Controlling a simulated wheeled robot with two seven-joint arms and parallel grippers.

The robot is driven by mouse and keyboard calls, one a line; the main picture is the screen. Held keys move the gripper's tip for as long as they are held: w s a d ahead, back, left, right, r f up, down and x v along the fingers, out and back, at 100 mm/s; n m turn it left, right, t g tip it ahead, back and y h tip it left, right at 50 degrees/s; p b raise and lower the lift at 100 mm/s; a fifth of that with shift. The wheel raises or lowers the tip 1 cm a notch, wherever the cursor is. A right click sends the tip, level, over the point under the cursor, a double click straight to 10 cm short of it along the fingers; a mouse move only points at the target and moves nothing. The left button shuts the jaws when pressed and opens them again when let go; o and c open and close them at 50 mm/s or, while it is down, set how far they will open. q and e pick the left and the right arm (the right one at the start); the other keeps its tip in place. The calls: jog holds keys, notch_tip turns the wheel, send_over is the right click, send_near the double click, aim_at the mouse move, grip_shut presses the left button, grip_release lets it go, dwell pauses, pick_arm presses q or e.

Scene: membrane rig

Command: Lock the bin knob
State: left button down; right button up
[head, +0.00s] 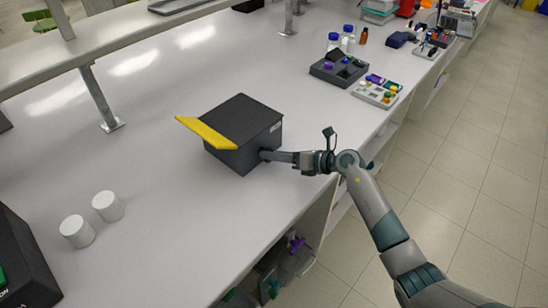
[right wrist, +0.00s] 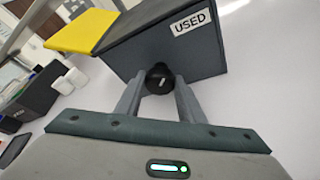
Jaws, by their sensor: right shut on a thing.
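The dark grey bin (head: 242,125) stands on the white bench in the head view, with a yellow flap (head: 206,132) sticking out from its left side. In the right wrist view the bin (right wrist: 180,50) carries a label reading "USED". Its round black knob (right wrist: 159,78) has a short white mark that looks close to upright. My right gripper (head: 268,155) reaches the bin's near right face. In the right wrist view my right gripper (right wrist: 158,88) has its fingers on both sides of the knob, shut on it. My left gripper is not in view.
Two white cylinders (head: 92,218) stand at the left of the bench, beside a black device (head: 22,262). A dark tray (head: 338,69), bottles (head: 348,40) and a light rack (head: 375,94) stand farther back. A metal post (head: 101,98) stands behind the bin. Bench around the bin is clear.

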jog(key=m+y+b, duration=0.1)
jog(key=m, duration=0.1)
jog(key=m+y+b, duration=0.1)
jog(key=m+b, duration=0.1)
jog(key=shift+w+d+f+g, duration=0.15)
jog(key=shift+f+g, duration=0.15)
jog(key=shift+f, duration=0.05)
jog(key=shift+m+y+b, duration=0.4)
jog(key=shift+m+b, duration=0.1)
jog(key=shift+m, duration=0.2)
jog(key=shift+r, duration=0.1)
jog(key=o, duration=1)
jog(key=shift+o, duration=0.2)
jog(key=shift+d, duration=0.1)
